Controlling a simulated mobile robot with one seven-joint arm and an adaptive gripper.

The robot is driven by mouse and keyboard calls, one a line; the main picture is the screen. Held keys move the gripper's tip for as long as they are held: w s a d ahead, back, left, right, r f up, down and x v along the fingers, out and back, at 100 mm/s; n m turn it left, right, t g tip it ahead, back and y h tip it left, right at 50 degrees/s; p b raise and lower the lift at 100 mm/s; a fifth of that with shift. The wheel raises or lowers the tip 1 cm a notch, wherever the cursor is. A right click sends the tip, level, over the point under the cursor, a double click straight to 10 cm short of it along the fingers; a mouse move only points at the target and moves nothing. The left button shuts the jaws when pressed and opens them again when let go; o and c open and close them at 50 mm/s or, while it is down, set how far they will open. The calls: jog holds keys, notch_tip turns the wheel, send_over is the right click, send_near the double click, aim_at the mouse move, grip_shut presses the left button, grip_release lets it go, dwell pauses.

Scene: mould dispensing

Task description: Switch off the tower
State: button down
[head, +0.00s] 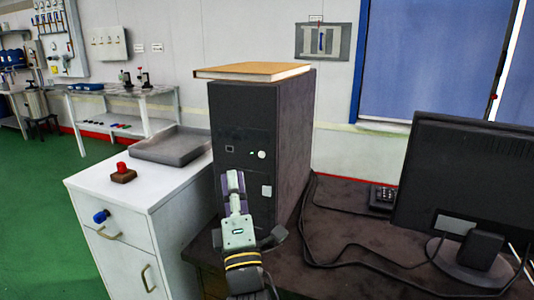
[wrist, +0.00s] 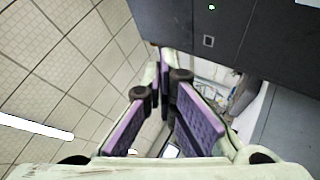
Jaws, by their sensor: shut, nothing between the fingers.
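The black computer tower (head: 285,140) stands upright on the dark desk in the head view. Its front bears a small square (head: 229,149), a round pale button (head: 262,154) with a small green mark beside it, and a pale rectangular plate (head: 266,191). My gripper (head: 234,178) is in front of the lower front face, shut and empty, fingertips pointing up, below the round button. I cannot tell whether it touches the tower. In the wrist view the purple-padded fingers (wrist: 161,62) converge near the dark tower front (wrist: 260,35), where a small green spot shows.
A book (head: 252,71) lies on top of the tower. To the left, a white cabinet (head: 140,215) carries a grey tray (head: 172,148) and a red button on a brown block (head: 123,174). A monitor (head: 465,185) and loose cables (head: 340,262) occupy the desk's right.

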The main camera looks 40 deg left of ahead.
aim_at(251, 166)
jog(key=shift+w+a, duration=0.35)
jog(key=shift+w, duration=1.05)
jog(key=shift+w+a, duration=0.3)
jog(key=shift+w, duration=1.15)
jog(key=shift+w+a, duration=0.35)
jog(key=shift+w, duration=1.05)
jog(key=shift+w+a, duration=0.1)
jog(key=shift+w, duration=0.35)
jog(key=shift+w+a+b, duration=0.1)
jog(key=shift+w+b, duration=0.25)
jog(key=shift+s, duration=0.1)
jog(key=shift+s+d, duration=0.2)
jog(key=shift+s, duration=0.5)
